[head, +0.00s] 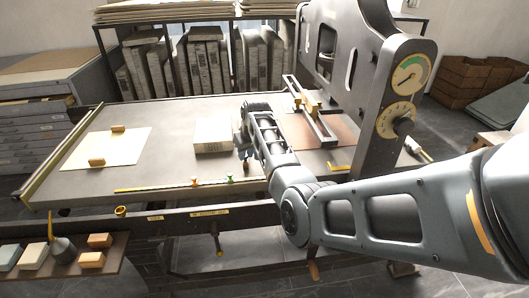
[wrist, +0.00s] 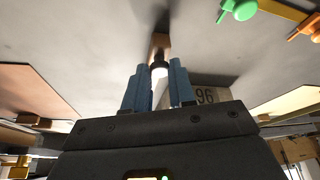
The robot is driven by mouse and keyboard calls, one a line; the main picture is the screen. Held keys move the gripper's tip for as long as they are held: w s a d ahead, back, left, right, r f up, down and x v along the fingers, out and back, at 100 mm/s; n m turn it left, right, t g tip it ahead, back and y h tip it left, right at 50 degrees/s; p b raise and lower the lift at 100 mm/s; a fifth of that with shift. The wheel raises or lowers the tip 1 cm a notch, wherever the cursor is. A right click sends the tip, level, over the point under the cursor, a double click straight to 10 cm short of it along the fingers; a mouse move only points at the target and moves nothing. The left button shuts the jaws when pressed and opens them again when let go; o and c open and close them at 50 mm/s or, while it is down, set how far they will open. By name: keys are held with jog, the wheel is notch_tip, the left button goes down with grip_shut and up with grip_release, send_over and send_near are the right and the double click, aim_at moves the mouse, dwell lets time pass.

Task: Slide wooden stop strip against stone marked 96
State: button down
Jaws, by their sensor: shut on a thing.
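The stone marked 96 (head: 213,135) is a pale block lying flat on the press bed. In the wrist view its side with the number (wrist: 206,96) shows behind the right finger. My gripper (head: 243,157) is low over the bed, just right of the stone. In the wrist view my gripper's blue fingers (wrist: 159,68) are shut on a narrow thing. Its brown wooden end (wrist: 160,43) sticks out past the fingertips, and I take it for the wooden stop strip. The fingers hide most of it. I cannot tell whether it touches the stone.
A yellow rail with green (head: 230,177) and orange clips runs along the bed's front edge. A paper sheet (head: 118,145) with wooden blocks lies at the left. The press upright (head: 390,110) stands at the right, beside a brown board (head: 335,133). The bed between paper and stone is clear.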

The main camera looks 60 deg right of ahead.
jog(key=shift+w+a, duration=1.1)
jog(key=shift+w, duration=0.15)
jog(key=c, duration=0.9)
grip_release()
jog(key=shift+c, duration=0.2)
jog(key=v, duration=0.7)
jog(key=shift+r, duration=0.35)
jog(key=shift+s, duration=0.1)
